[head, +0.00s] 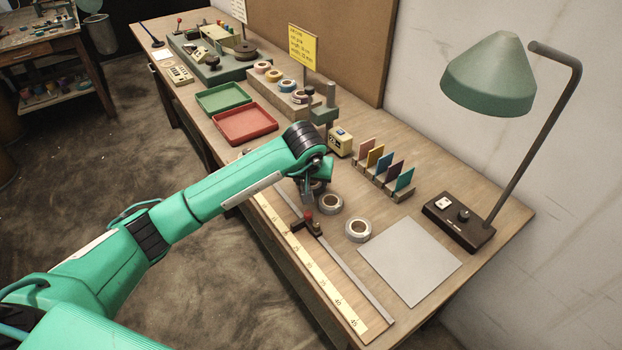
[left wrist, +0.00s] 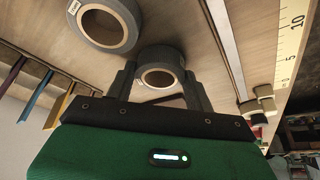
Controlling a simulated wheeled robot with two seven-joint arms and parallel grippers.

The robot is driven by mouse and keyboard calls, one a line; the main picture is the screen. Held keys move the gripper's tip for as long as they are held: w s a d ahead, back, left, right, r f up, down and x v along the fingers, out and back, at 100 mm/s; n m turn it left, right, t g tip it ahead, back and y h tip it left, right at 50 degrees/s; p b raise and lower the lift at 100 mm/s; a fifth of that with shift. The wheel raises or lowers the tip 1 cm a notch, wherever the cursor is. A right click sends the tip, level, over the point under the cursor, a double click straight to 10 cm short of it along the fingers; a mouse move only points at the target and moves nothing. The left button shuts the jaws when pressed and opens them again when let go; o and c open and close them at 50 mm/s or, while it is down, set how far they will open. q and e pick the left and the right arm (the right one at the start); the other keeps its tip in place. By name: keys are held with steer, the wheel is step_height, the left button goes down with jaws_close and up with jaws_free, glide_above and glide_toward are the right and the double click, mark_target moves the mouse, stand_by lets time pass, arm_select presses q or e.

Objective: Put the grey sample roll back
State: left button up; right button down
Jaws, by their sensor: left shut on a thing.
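My left gripper (head: 310,188) reaches down over the middle of the bench and partly hides what it holds. In the left wrist view its two fingers (left wrist: 161,88) are shut on a grey roll (left wrist: 160,57), one finger on each side. Whether this roll touches the bench is hard to tell. Another grey roll (left wrist: 105,24) lies close by, apart from the fingers. My right gripper is out of view.
A long ruler (head: 310,262) and a rail with a red-knobbed slider (head: 308,222) run along the front edge. Colour cards (head: 385,165), a small yellow device (head: 340,141), a rack of tape rolls (head: 274,75), red (head: 245,124) and green (head: 223,97) trays and a lamp (head: 490,75) stand around.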

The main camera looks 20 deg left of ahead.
arm_select(q)
steer(key=o, duration=1)
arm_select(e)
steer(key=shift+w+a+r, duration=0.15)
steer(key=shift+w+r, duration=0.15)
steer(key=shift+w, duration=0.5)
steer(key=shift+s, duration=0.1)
arm_select(q)
steer(key=shift+r, duration=0.1)
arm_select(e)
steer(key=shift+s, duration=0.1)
